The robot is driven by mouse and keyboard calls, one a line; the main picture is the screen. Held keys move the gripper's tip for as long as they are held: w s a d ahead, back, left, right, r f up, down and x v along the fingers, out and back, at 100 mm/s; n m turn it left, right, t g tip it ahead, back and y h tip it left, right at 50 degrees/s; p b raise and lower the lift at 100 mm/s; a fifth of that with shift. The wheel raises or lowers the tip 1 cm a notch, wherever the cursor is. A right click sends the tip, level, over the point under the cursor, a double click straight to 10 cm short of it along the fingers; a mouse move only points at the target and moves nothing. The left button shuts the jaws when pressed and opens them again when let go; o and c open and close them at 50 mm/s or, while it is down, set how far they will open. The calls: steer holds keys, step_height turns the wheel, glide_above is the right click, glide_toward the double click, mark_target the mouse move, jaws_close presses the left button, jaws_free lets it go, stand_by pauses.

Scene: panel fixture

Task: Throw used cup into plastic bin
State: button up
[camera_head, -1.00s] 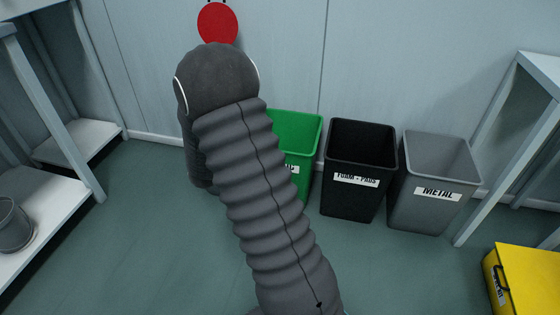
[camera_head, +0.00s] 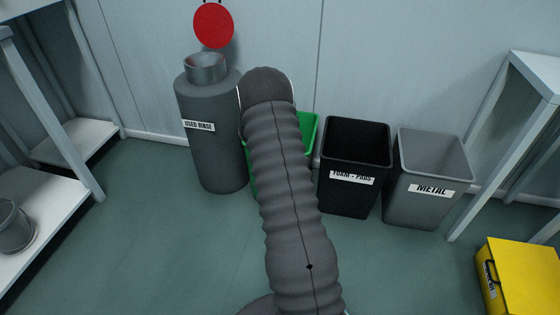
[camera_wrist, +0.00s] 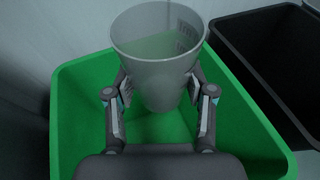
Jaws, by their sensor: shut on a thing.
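My gripper (camera_wrist: 160,103) is shut on a translucent, pale grey used cup (camera_wrist: 157,75) in the wrist view, one finger on each side. The cup is upright, with its wide rim towards the top of the picture. It appears in front of the open green bin (camera_wrist: 75,110), with the bin's walls around it in the picture; I cannot tell how high above the rim it is. In the head view the green bin (camera_head: 309,128) is mostly hidden behind my arm, and its label does not show. The cup and gripper are hidden there.
Right of the green bin stand a black bin (camera_head: 345,200) labelled foam and pads, and a grey METAL bin (camera_head: 420,208). A grey USED RINSE container (camera_head: 210,155) stands left. Shelves flank both sides. A yellow box (camera_head: 530,280) is at lower right. The floor in front is clear.

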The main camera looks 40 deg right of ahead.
step_height(320, 180, down, 5)
steer(key=shift+f+b, duration=0.1)
steer(key=shift+b, duration=0.9)
steer(key=o, duration=1.3)
step_height(320, 180, up, 10)
steer(key=shift+r, duration=0.1)
